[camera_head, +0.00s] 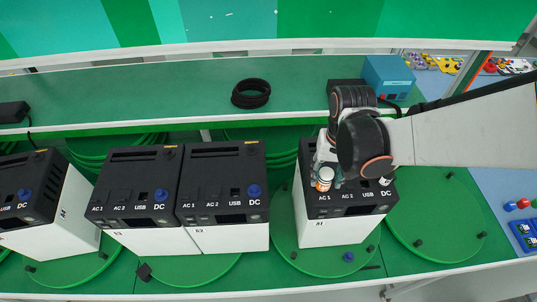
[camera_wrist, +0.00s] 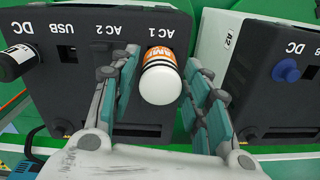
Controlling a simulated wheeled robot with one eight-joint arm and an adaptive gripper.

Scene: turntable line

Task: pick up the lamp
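The lamp (camera_wrist: 160,82) is a short cylinder with a white rounded end and an orange labelled band. It sits at the AC 1 socket of a black-topped white box (camera_head: 325,232); in the head view the lamp (camera_head: 325,179) shows just below my gripper (camera_head: 328,163). In the wrist view the fingers of my gripper (camera_wrist: 161,64) stand on either side of the lamp, with narrow gaps visible. The gripper looks open, around the lamp but not clamped on it. The socket behind the lamp is hidden.
A neighbouring box (camera_head: 228,190) with a blue DC plug (camera_head: 254,190) stands to the left in the head view. The green turntable (camera_head: 437,215) at right is clear of boxes. A shelf (camera_head: 190,92) runs behind.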

